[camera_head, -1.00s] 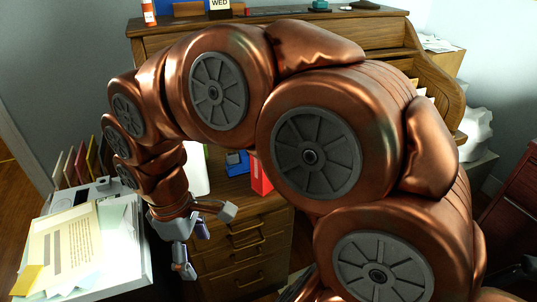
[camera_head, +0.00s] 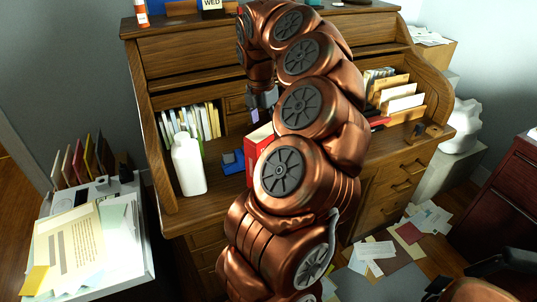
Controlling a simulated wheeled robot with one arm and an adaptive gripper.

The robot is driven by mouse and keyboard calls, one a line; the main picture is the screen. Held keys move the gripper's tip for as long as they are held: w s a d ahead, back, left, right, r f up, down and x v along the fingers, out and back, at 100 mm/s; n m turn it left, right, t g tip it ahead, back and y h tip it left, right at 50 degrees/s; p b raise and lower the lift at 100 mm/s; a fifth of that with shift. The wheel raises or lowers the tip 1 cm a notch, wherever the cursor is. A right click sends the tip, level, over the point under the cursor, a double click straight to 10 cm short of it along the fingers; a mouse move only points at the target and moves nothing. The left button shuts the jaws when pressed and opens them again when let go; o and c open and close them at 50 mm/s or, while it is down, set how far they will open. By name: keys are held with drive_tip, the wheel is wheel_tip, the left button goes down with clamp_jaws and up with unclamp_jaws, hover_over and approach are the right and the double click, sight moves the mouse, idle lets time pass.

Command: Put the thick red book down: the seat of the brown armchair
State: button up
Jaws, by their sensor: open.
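A thick red book (camera_head: 257,148) with a pale top edge stands on the wooden desk, partly hidden by my arm. My gripper (camera_head: 259,112) is at the back of the desk, above and behind the book in the picture. It is open and partly covered by my arm; I see nothing in it. A brown seat (camera_head: 478,291) with a dark armrest, probably the brown armchair, shows only in part at the bottom right corner.
A white bottle (camera_head: 188,165) and a blue object (camera_head: 232,161) stand left of the book. The roll-top desk (camera_head: 190,212) holds files and letters. A white printer (camera_head: 140,262) with papers is at left. Papers (camera_head: 376,250) lie on the floor, and a dark red cabinet (camera_head: 505,205) stands at right.

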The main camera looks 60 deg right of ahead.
sight(269, 142)
drive_tip(key=shift+s+d+f+p, duration=0.1)
drive_tip(key=shift+d+f, duration=0.1)
drive_tip(key=shift+f, duration=1.05)
drive_tip(key=shift+s+d+f+p, duration=0.1)
drive_tip(key=shift+d+f, duration=0.15)
drive_tip(key=shift+f, duration=1)
drive_tip(key=shift+d+f+p, duration=0.1)
drive_tip(key=shift+d+f, duration=0.1)
drive_tip(key=shift+f, duration=1.05)
drive_tip(key=shift+c, duration=0.2)
clamp_jaws()
